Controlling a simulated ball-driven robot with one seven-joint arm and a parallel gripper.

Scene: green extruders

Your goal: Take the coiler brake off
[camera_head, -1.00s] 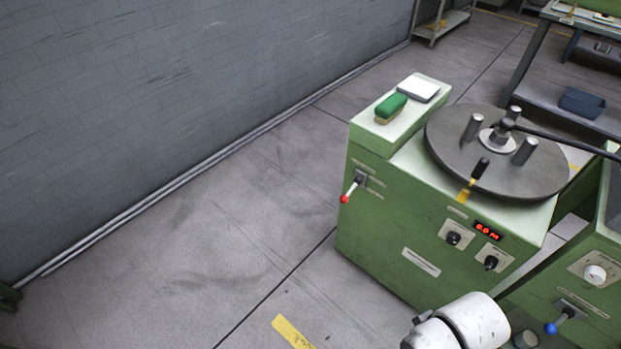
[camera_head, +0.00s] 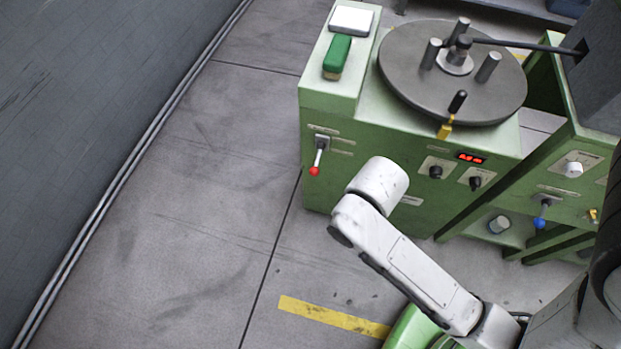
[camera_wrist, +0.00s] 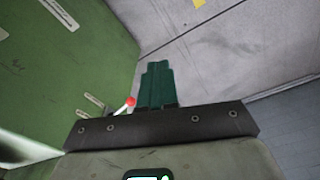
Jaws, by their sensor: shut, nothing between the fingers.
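A lever with a red knob (camera_head: 314,171) sits on the left front of the green coiler cabinet (camera_head: 345,130). Its arm points down from a grey plate between small labels that I cannot read. In the wrist view the red knob (camera_wrist: 131,102) appears just left of my gripper (camera_wrist: 158,66). My gripper's dark green fingers are shut together and empty. I cannot tell the depth gap between them and the knob. The gripper does not show clearly in the head view. A black handle on a yellow base (camera_head: 446,128) stands at the rim of the grey coiler disc (camera_head: 400,75).
A green brush (camera_head: 338,55) and a white pad (camera_head: 351,20) lie on the cabinet top. A second green machine with a blue-knobbed lever (camera_head: 539,222) stands right. Floor (camera_head: 200,200) is clear to the left.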

